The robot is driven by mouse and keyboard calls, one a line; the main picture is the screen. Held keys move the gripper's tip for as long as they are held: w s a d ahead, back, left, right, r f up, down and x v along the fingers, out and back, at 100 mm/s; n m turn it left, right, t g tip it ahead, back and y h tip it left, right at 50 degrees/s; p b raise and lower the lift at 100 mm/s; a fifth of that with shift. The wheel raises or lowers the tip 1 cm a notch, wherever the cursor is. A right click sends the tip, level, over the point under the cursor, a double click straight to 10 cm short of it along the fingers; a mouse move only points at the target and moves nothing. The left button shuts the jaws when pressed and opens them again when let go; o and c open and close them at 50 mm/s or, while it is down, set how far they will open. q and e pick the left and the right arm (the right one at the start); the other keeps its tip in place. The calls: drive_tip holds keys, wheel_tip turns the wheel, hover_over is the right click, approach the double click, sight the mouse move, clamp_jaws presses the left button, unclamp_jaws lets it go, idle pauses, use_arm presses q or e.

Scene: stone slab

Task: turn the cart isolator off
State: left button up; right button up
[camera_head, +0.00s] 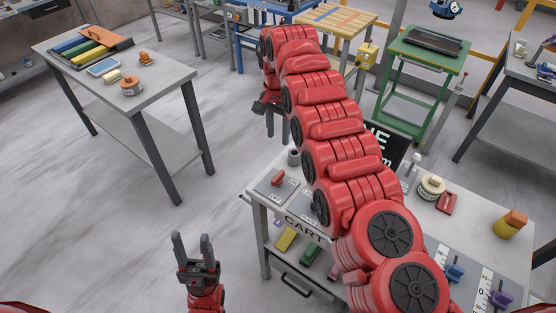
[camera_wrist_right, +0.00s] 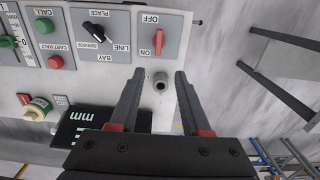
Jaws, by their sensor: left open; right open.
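The cart isolator is a red rotary handle (camera_wrist_right: 159,41) on a grey plate marked OFF and ON. Its handle lies along the line between the plate's top and bottom edges in the right wrist view; which end is the pointer is unclear. In the head view the red handle (camera_head: 278,178) sits at the cart's near left corner. My right gripper (camera_wrist_right: 160,73) is open and empty, its fingertips apart from the handle, with a grey cylinder between them in view. In the head view my right gripper (camera_head: 268,104) is partly hidden by its arm. My left gripper (camera_head: 193,242) is open and empty, left of the cart.
The cart top (camera_head: 482,214) also carries a black selector (camera_wrist_right: 95,32), red and green buttons, a grey cylinder (camera_wrist_right: 160,83), a dark display (camera_wrist_right: 85,122) and sliders. My right arm covers much of it. A side table (camera_head: 155,90) stands left; floor between is clear.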

wheel_tip(320, 180, down, 3)
drive_tip(key=s+b, duration=0.1)
drive_tip(key=b, duration=0.7)
hover_over(278, 176)
drive_tip(key=f, duration=0.5)
drive_tip(key=shift+w+d+f, duration=0.1)
drive_tip(key=shift+w+f, duration=0.1)
drive_tip(key=shift+w, duration=0.05)
wheel_tip(278, 176, down, 7)
drive_tip(key=p, duration=0.2)
drive_tip(key=shift+s+f+p, duration=0.1)
drive_tip(key=shift+f+p, duration=0.05)
drive_tip(key=shift+p, duration=0.25)
drive_tip(key=shift+f, duration=0.55)
clamp_jaws()
